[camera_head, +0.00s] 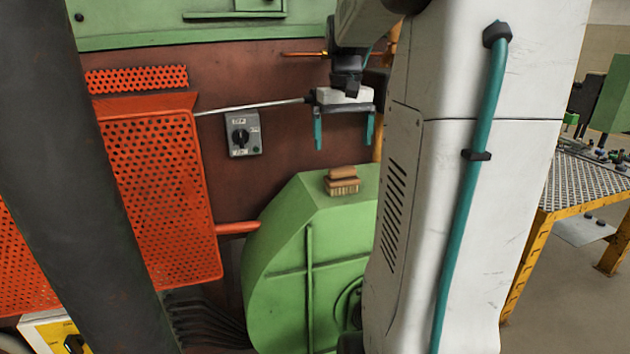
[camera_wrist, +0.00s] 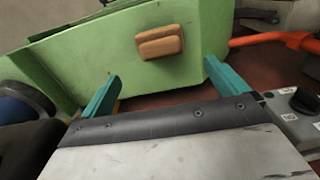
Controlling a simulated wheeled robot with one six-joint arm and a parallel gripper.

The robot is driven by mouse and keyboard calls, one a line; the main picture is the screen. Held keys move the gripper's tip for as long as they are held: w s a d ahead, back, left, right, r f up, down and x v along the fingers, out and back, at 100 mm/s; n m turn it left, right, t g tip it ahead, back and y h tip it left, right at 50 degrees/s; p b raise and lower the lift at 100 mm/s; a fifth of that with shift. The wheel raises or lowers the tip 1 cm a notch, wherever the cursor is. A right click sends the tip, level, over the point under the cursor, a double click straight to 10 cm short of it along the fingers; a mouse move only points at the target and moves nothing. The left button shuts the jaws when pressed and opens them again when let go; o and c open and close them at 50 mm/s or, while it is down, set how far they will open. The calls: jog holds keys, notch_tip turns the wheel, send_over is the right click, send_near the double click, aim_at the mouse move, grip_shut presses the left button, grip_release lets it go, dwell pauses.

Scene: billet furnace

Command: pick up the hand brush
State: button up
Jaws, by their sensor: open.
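The hand brush (camera_head: 342,180) has a brown wooden back and pale bristles. It rests bristles down on the flat top of the green housing (camera_head: 312,240). In the wrist view the brush (camera_wrist: 160,42) lies ahead of the fingers, between their lines, and its bristles are mostly hidden. My gripper (camera_head: 343,143) has two teal fingers pointing down, spread wide and empty, above the brush and apart from it. In the wrist view my gripper (camera_wrist: 158,82) shows both fingertips with a clear gap between them.
An orange perforated guard (camera_head: 160,190) stands left of the housing. A grey switch box (camera_head: 243,134) is on the brown wall behind. An orange pipe (camera_head: 238,228) meets the housing's left side. A yellow-framed workbench (camera_head: 590,185) stands at the right. The air around the brush looks free.

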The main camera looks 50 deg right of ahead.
aim_at(341, 167)
jog(key=f, duration=0.8)
jog(key=shift+a, duration=0.2)
jog(key=c, duration=1.2)
jog(key=shift+r, duration=0.15)
jog(key=shift+r, duration=0.6)
notch_tip(341, 167, up, 2)
jog(key=shift+r, duration=0.15)
jog(key=s+a, duration=0.2)
jog(key=s, duration=0.2)
jog(key=s+a+r, duration=0.1)
jog(key=s+a, duration=0.2)
jog(key=s, duration=0.2)
jog(key=s+a, duration=0.3)
jog(key=s, duration=0.1)
jog(key=shift+s+a+r, duration=0.2)
jog(key=shift+s, duration=0.15)
